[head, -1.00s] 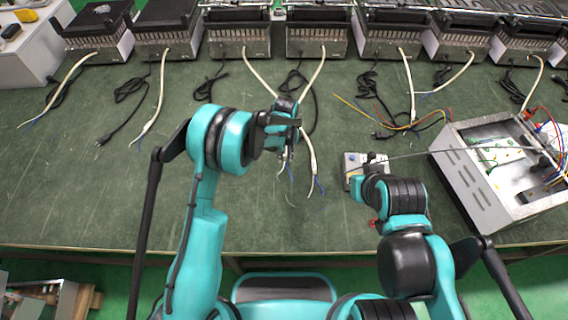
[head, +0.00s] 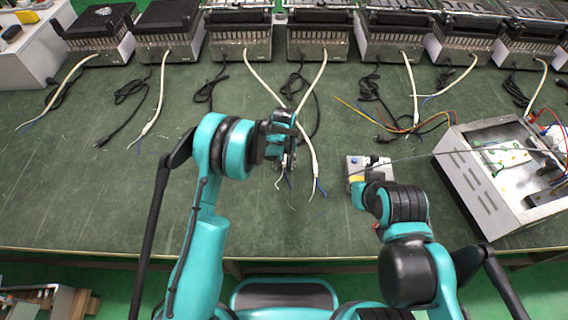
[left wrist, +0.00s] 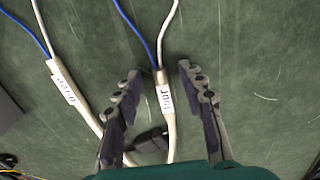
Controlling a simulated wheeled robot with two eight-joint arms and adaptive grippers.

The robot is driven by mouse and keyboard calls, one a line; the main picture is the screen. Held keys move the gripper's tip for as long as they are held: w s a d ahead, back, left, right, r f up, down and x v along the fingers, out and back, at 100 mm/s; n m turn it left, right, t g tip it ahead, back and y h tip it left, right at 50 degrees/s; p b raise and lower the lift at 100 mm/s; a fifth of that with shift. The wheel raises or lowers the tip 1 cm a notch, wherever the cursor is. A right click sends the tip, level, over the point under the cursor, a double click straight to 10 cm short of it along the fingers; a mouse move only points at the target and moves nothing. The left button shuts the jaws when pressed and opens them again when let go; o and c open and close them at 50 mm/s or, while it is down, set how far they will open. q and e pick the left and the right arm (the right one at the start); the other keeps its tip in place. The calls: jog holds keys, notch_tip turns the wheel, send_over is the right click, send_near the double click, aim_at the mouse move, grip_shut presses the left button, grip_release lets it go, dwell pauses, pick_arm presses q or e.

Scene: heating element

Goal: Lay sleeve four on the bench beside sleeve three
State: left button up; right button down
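In the left wrist view, a pale cable with a white label that appears to read "four" upside down, sleeve four (left wrist: 165,98), lies between the fingers of my left gripper (left wrist: 160,78). The fingers are open, one on each side of it. Sleeve three (left wrist: 66,88), its label upside down, lies left of the left finger. Blue and white wires leave both sleeves. In the head view my left gripper (head: 279,160) is low over the bench (head: 90,190) and partly hides sleeve four; sleeve three (head: 315,165) is to its right. My right gripper (head: 366,182) is beside a small grey box; its fingers are unclear.
Several black-topped heaters (head: 318,40) line the back of the bench with trailing cables. The small grey box (head: 360,163) is right of the sleeves. An open metal enclosure (head: 478,190) with wiring stands at the right. The bench's left front is clear.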

pick_arm(q)
jog(key=shift+r, duration=0.1)
notch_tip(320, 180, up, 12)
jog(key=p, duration=0.4)
jog(key=shift+r, duration=0.15)
notch_tip(320, 180, up, 9)
jog(key=t, duration=0.1)
send_over(284, 166)
jog(key=s+a, duration=0.3)
jog(key=a, duration=0.2)
jog(key=s+a+r+t, duration=0.2)
jog(key=s+a+r, duration=0.35)
jog(key=r, duration=0.35)
jog(key=s+a+r+t, duration=0.1)
jog(key=s+a+t, duration=0.1)
jog(key=s, duration=0.6)
jog(key=s+a+r+t, duration=0.1)
jog(key=s+a+t, duration=0.1)
jog(key=s+a, duration=0.3)
jog(key=s, duration=0.3)
jog(key=shift+s+a, duration=0.15)
jog(key=shift+s, duration=0.25)
jog(key=shift+c, duration=0.4)
